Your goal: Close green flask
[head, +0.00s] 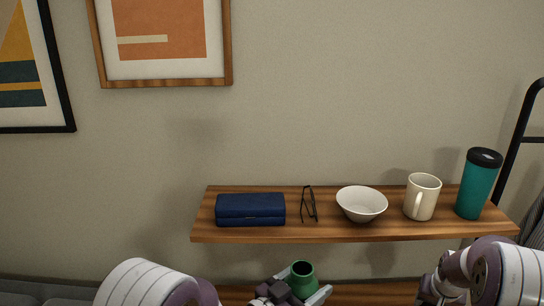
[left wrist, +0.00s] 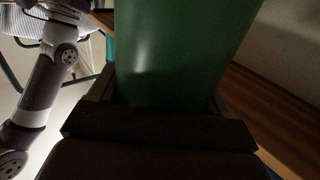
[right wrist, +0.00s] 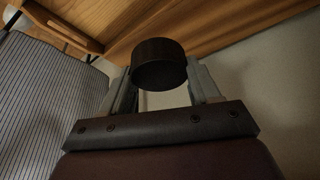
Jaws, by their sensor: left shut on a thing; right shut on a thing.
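The green flask (head: 303,268) is at the bottom middle of the head view, its top open and no lid on it. My left gripper (head: 304,292) is shut on it. In the left wrist view the green flask (left wrist: 180,50) fills the space between the fingers. My right gripper (right wrist: 165,92) is shut on a dark round cap (right wrist: 158,64), which shows between its fingertips in the right wrist view. The right fingers and the cap do not show in the head view, where only that arm shows at the lower right.
A wooden shelf (head: 300,232) is behind the flask. On it are a blue case (head: 250,210), glasses (head: 309,203), a white bowl (head: 361,204), a cream mug (head: 422,197) and a teal tumbler (head: 477,185) with a black lid. A wooden surface (head: 375,292) lies below.

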